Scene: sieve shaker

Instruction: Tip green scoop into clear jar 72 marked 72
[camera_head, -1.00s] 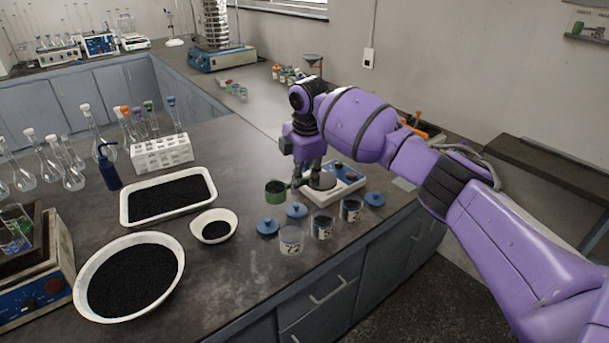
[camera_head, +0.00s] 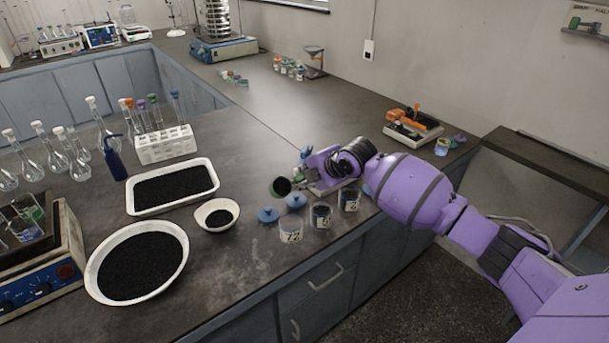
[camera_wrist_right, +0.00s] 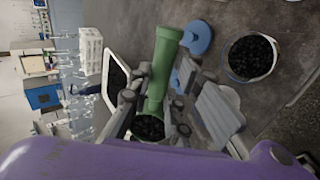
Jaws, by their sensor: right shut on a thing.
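My right gripper (camera_head: 308,180) is shut on the handle of the green scoop (camera_head: 274,188). The scoop's dark bowl faces the camera, left of the gripper and behind the jars; it looks tilted. In the right wrist view, the green scoop (camera_wrist_right: 166,62) has its handle between the fingers of the gripper (camera_wrist_right: 158,88), and black grains show in its bowl. Clear jar 72 (camera_head: 291,233) seems to be the front-left jar, its label small; it looks empty and open. The scoop is apart from it. My left gripper is not in view.
Two jars with dark contents (camera_head: 320,215) (camera_head: 348,199) stand right of it. Blue lids (camera_head: 268,215) (camera_head: 296,202) lie behind. A small bowl (camera_head: 200,222), a tray (camera_head: 130,206) and a large bowl (camera_head: 93,286) of black grains stand left. The bench's front edge is close.

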